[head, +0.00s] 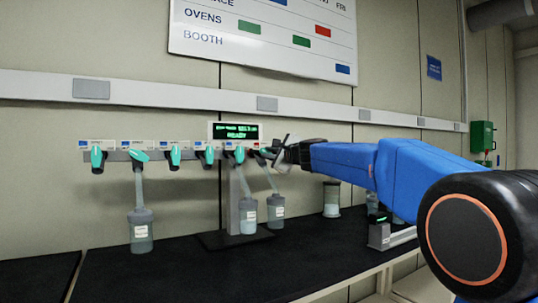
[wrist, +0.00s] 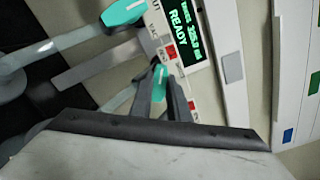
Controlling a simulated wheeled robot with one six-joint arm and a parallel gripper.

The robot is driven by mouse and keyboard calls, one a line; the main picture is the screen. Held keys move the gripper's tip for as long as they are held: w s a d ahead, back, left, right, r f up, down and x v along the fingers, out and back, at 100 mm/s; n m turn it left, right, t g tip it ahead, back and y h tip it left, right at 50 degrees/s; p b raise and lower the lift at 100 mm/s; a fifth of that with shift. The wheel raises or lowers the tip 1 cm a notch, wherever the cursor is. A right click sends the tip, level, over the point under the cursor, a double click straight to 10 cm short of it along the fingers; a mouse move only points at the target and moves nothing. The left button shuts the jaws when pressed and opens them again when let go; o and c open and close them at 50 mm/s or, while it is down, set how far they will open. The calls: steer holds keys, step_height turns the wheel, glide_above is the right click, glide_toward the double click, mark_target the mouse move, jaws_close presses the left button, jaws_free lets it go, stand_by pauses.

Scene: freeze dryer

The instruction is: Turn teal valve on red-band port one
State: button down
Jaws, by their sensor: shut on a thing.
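A row of teal valves sits along a grey manifold on the wall side of the bench in the head view. The rightmost teal valve (head: 266,152) is by a label with a red mark, partly hidden by my gripper (head: 279,146). In the wrist view, this teal valve (wrist: 158,75) is between the two dark fingers of my gripper (wrist: 162,84), beside a red-marked label (wrist: 168,52). The fingers are shut on its handle, which hides part of it. A neighbouring teal valve (wrist: 123,12) shows at the upper left, clear of the fingers.
A display (head: 236,131) reading READY stands above the manifold. Flasks hang below some ports: one at the left (head: 140,231), two near the post, (head: 248,216) and (head: 275,208). A lidded jar (head: 332,200) stands on the black bench (head: 180,275) to the right. The front left bench is clear.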

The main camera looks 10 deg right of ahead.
steer(key=m, duration=0.5)
steer(key=shift+m, duration=0.3)
steer(key=m, duration=0.5)
steer(key=shift+d+m, duration=0.15)
steer(key=shift+m, duration=0.25)
stand_by(0.3)
steer(key=c, duration=1.7)
jaws_free()
steer(key=shift+r, duration=0.1)
